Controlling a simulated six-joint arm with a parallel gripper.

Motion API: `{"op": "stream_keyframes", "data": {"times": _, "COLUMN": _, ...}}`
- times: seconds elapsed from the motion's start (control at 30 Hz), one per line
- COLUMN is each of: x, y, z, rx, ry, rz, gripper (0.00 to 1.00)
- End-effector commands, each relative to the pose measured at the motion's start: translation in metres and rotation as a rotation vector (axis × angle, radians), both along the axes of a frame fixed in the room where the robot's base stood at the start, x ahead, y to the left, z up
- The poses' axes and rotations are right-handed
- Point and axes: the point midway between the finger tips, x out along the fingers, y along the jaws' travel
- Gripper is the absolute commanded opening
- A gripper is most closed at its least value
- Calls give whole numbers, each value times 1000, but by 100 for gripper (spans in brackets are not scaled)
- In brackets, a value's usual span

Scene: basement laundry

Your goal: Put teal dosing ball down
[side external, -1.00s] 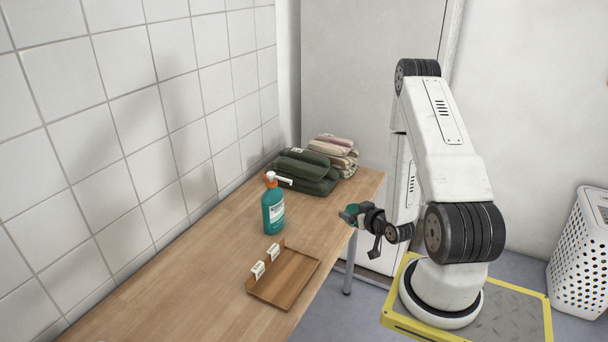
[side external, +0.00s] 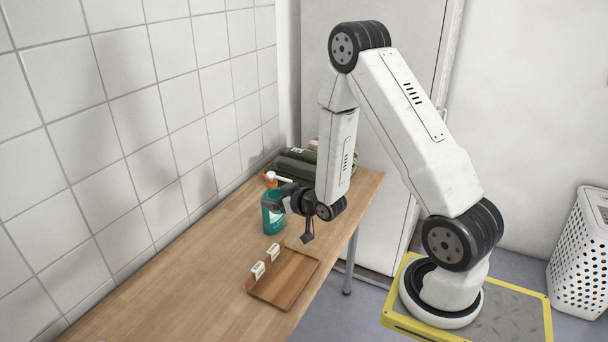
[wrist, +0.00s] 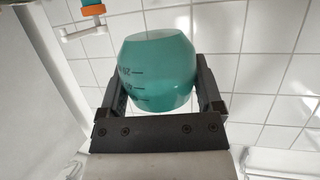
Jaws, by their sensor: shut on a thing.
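The teal dosing ball (wrist: 158,72), translucent with dark measuring marks, sits between the two black fingers of my gripper (wrist: 160,88) in the wrist view. My gripper is shut on it. In the side view my gripper (side external: 274,203) is above the table, in line with the teal bottle (side external: 273,221). There the ball is hard to tell from the bottle, and I cannot tell whether they touch. A brown wooden tray (side external: 287,279) with two small white labels (side external: 258,270) on its left edge lies on the table in front of the gripper.
The bottle's orange collar and white spout (wrist: 82,31) show at the upper left of the wrist view. Folded dark green towels (side external: 293,162) lie at the table's back, partly hidden by my arm. The wooden table (side external: 185,285) is clear left of the tray. A tiled wall borders it.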

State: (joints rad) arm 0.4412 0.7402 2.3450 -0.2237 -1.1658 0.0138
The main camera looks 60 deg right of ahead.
Motion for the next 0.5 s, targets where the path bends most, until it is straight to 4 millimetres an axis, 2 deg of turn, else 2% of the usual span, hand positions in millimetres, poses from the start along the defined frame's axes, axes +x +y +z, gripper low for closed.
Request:
{"op": "stream_keyframes", "data": {"times": 0.03, "x": 8, "y": 13, "z": 6, "rx": -2, "ry": -4, "rz": 24, "gripper": 28}}
{"op": "stream_keyframes", "data": {"times": 0.2, "x": 28, "y": 51, "z": 23, "rx": -2, "ry": -5, "rz": 82, "gripper": 28}}
{"op": "stream_keyframes", "data": {"times": 0.5, "x": 51, "y": 120, "z": 50, "rx": -1, "ry": -4, "rz": 176, "gripper": 28}}
